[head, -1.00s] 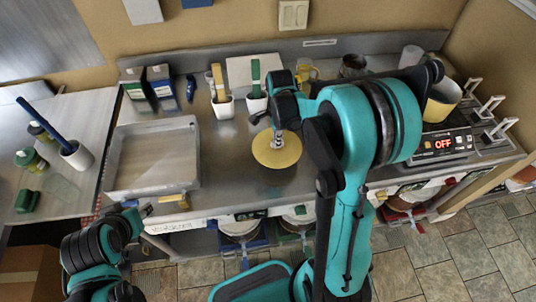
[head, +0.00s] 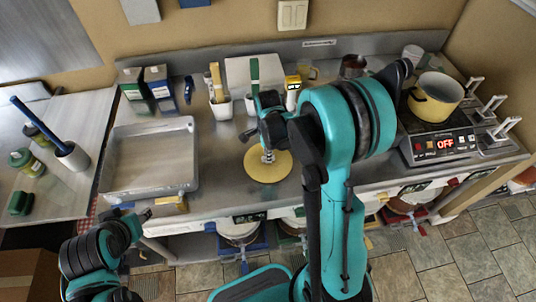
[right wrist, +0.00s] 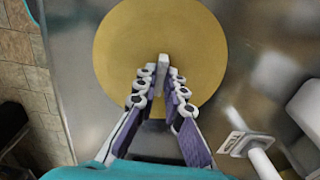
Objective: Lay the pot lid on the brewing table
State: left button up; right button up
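The pot lid (head: 281,172) is a flat yellow disc over the middle of the steel brewing table (head: 225,190). My right gripper (head: 268,156) is above its centre. In the right wrist view, the fingers (right wrist: 162,75) close on the lid's small grey handle, with the yellow lid (right wrist: 160,30) beyond them. I cannot tell whether the lid touches the table or hangs just above it. The yellow pot (head: 435,104) stands uncovered on the hot plate at the right. My left gripper (head: 138,217) is near the table's front edge, away from the lid; its fingers are too small to judge.
An empty metal tray (head: 150,160) is left of the lid. Cups with brushes (head: 222,106) and cartons (head: 158,88) stand along the back. The hot plate's panel (head: 440,146) reads OFF. Bare steel lies around the lid. Buckets (head: 238,230) sit below the front edge.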

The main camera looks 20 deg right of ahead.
jog(key=o, duration=0.4)
jog(key=shift+r, duration=0.1)
notch_tip(320, 180, up, 11)
jog(key=p, duration=0.3)
jog(key=s+a+r+n+t, duration=0.2)
jog(key=s+n, duration=0.2)
jog(key=n, duration=0.3)
jog(key=s+a+r+n+t, duration=0.1)
jog(key=s+r+n+t, duration=0.1)
jog(key=s+n, duration=0.3)
jog(key=s+a+r+n+t, duration=0.2)
jog(key=s+r+n+t, duration=0.1)
jog(key=n, duration=0.5)
jog(key=shift+s+a+r+n+p, duration=0.3)
jog(key=shift+s+a+r+n, duration=0.15)
jog(key=shift+s, duration=0.2)
jog(key=shift+d, duration=0.1)
